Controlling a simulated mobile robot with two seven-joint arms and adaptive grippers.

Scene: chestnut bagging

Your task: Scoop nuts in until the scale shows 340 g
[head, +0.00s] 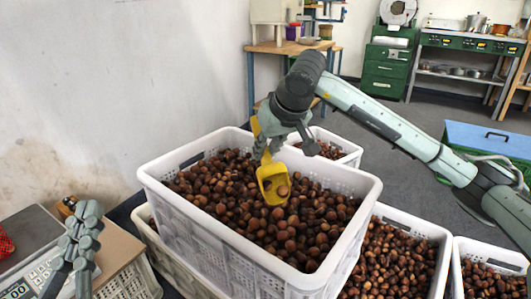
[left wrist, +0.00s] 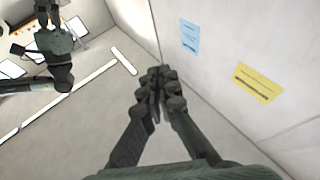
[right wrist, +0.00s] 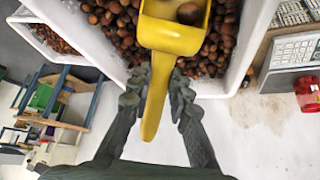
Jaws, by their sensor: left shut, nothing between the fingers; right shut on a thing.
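A yellow scoop (head: 272,184) is in my right gripper (head: 268,142), which is shut on its handle above the big white crate (head: 262,264) of chestnuts. In the right wrist view the scoop (right wrist: 172,38) holds at least one brown chestnut (right wrist: 189,12). Chestnuts (head: 225,190) fill much of the crate below the scoop. My left gripper (head: 85,215) is shut and empty at the lower left, near the scale; it also shows in the left wrist view (left wrist: 157,80). The scale (head: 35,245) is partly cut off at the left edge, and its display (head: 18,291) is too small to read surely.
More white crates of chestnuts stand behind, below and right of the big crate, one at the front right (head: 400,250). A red patterned thing (head: 5,243) lies on the scale. A blue-topped chest (head: 490,138) stands at the right. A pale wall closes the left side.

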